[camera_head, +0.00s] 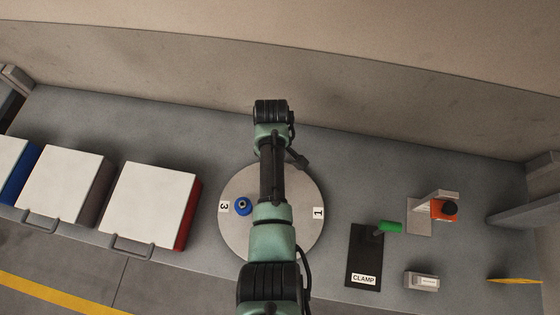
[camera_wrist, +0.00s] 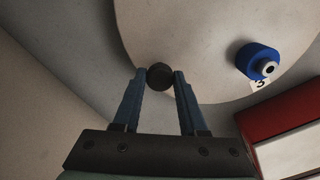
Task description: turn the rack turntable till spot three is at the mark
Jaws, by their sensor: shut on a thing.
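The round light-grey turntable (camera_head: 290,236) lies flat on the bench under my arm. Its label 3 (camera_head: 224,207) is at the left rim and label 1 (camera_head: 318,212) at the right rim. A blue cylinder with a pale centre (camera_head: 242,206) stands beside label 3; it also shows in the wrist view (camera_wrist: 257,61). In the wrist view my gripper (camera_wrist: 160,76) has its two fingers around a dark round knob (camera_wrist: 159,77) at the turntable's rim. My arm hides the middle of the disc. I cannot make out the mark.
White-topped bins (camera_head: 150,203) stand left of the turntable, the nearest with a red side. On the right are a black CLAMP plate (camera_head: 363,257) with a green handle (camera_head: 391,227), an orange-and-black part (camera_head: 444,210) on a bracket, and a small grey block (camera_head: 421,281). A wall runs behind.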

